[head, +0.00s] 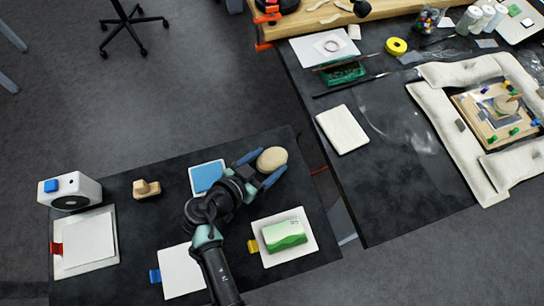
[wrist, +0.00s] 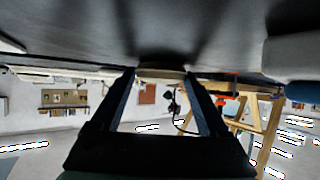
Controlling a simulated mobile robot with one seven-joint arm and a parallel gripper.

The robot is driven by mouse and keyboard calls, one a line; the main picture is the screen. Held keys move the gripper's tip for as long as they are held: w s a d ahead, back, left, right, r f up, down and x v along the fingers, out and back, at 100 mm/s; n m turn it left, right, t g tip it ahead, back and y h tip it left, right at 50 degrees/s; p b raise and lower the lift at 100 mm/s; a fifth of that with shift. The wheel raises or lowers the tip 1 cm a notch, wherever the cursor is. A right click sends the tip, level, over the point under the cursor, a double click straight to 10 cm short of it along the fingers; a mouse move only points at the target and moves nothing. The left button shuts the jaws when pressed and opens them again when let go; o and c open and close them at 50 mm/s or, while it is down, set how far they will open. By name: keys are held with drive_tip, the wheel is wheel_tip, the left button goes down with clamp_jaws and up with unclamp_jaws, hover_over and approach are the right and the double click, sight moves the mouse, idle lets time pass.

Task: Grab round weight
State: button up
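The round weight (head: 272,160) is a beige, rounded disc near the far right edge of the near dark table. My gripper (head: 268,165) reaches over that table with its two blue fingers spread apart, one on each side of the weight. In the wrist view the weight (wrist: 160,74) shows as a thin tan edge between the fingertips (wrist: 161,80). The fingers look open, with the tips very close to the weight's sides. I cannot tell whether they touch it. The weight appears to rest on the table.
Near my gripper lie a blue pad on a white tray (head: 207,177) and a green box (head: 284,235) on another tray. A wooden block (head: 146,189) and a white device (head: 70,190) stand left. A second cluttered table (head: 400,190) is to the right, across a narrow gap.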

clamp_jaws()
drive_tip(key=shift+r, duration=0.2)
